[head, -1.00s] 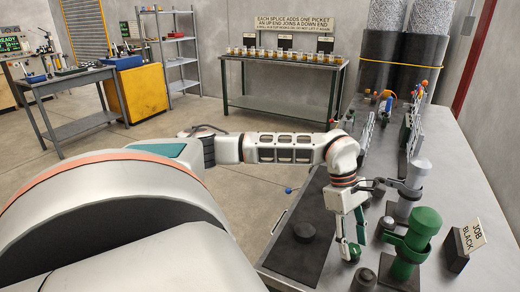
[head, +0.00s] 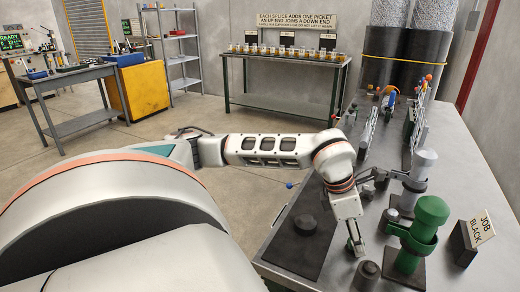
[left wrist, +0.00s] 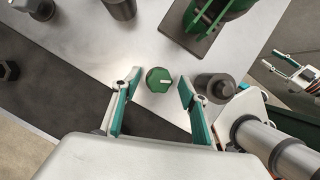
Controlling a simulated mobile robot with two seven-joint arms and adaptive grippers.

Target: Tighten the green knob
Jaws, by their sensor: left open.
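The green knob (left wrist: 159,80) has a faceted rim and a pale pointer mark. In the left wrist view it sits between the two fingers of my left gripper (left wrist: 156,92), with a gap on each side. My left gripper is open and does not touch the knob. In the head view my left gripper (head: 356,247) points down over the bench near the green post device (head: 430,215); the knob is not clear there. My right gripper (left wrist: 273,60) shows at the right edge of the left wrist view, its fingers apart and empty.
A dark stub (left wrist: 214,87) stands close beside my left gripper's right finger. A grey post device (head: 420,172) stands behind the green one. A sign (head: 474,235) reads JOB BLACK.

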